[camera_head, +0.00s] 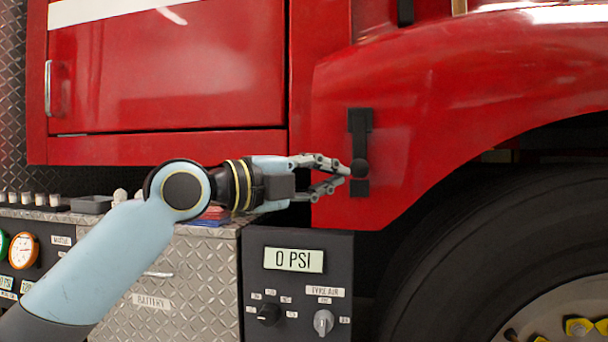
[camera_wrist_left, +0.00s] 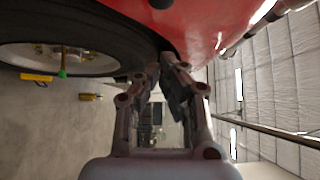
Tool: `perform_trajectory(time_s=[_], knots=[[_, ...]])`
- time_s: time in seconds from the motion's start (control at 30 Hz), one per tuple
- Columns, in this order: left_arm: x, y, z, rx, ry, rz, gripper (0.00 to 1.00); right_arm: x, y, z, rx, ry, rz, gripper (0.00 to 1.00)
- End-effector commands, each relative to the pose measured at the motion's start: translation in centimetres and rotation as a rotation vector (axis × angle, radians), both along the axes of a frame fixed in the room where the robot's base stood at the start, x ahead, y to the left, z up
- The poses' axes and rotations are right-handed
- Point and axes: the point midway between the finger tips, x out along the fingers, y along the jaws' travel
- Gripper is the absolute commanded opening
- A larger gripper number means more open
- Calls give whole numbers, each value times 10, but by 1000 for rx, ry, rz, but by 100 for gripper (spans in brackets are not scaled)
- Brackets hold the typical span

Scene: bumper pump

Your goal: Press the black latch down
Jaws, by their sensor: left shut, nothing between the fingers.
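The black latch (camera_head: 360,122) is mounted upright on the red truck panel, in front of the wheel arch. I cannot tell whether the tips touch the knob. In the left wrist view the fingers (camera_wrist_left: 162,68) point toward the red bodywork. A small dark round shape at the top edge there may be the knob. My right gripper is not in view.
A dark panel (camera_head: 297,312) reading 0 PSI, with knobs, stands below my gripper. A tread-plate battery box (camera_head: 190,285) and gauges are at left. The large tyre (camera_head: 470,230) is at right. A red compartment door (camera_head: 170,75) with a handle is above.

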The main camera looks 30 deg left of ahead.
Motion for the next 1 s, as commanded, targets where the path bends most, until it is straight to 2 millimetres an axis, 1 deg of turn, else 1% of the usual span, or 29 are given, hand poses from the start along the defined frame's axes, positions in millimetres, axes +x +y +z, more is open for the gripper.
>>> perform_trajectory(time_s=[0.03,0.17,0.33,0.6,0.77,1.0], knots=[[-7,5,0,10,1,3,0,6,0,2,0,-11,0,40],[-23,13,0,9,3,2,0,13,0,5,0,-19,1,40],[-35,19,0,5,1,2,0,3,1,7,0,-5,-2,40],[-39,21,0,1,1,-1,0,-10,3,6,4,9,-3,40],[-39,21,0,0,0,-1,0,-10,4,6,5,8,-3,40],[-39,21,-1,0,2,-1,0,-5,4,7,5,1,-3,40]])
